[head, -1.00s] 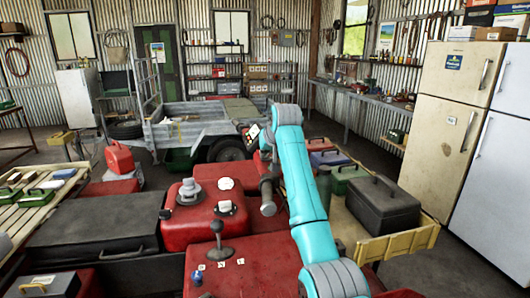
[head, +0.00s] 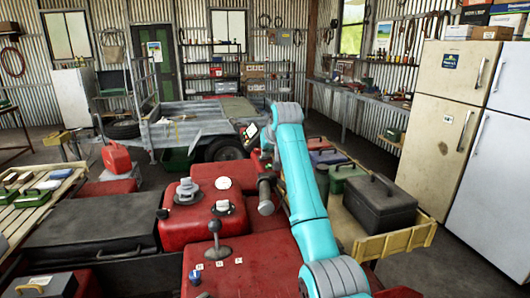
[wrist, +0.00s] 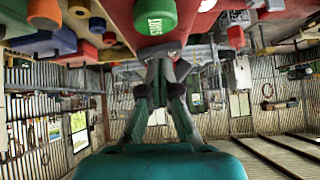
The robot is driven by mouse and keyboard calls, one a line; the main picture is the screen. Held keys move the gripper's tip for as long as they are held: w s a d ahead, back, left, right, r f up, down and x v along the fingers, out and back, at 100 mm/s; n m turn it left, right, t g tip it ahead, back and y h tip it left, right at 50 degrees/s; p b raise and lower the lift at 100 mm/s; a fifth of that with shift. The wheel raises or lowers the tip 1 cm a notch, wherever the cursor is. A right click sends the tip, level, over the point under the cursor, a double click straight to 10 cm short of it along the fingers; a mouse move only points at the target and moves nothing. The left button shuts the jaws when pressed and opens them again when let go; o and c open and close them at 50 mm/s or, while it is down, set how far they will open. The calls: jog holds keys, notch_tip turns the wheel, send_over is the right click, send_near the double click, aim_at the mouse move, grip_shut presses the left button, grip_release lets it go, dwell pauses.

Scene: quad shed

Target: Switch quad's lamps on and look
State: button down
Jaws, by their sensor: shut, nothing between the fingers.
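A small dark panel with a lit face and coloured spots (head: 250,131) shows beside my wrist. In the wrist view, my gripper (wrist: 160,68) is shut and empty. A green button marked START (wrist: 155,15) shows close above its fingertips, apart from them in the picture.
A grey trailer (head: 190,129) stands behind the quad. A black toolbox (head: 380,203) sits on the yellowish rack (head: 402,240) at right, near a cream fridge (head: 440,130). A red can (head: 117,157) stands at left. Concrete floor is open between rack and fridge.

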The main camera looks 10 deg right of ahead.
jog(key=shift+a+r, duration=0.1)
jog(key=shift+r, duration=0.45)
jog(key=r, duration=0.3)
jog(key=shift+s+a+r, duration=0.25)
jog(key=shift+s+r, duration=0.05)
jog(key=v, duration=0.9)
jog(key=shift+a, duration=0.6)
jog(key=shift+s+f, duration=0.1)
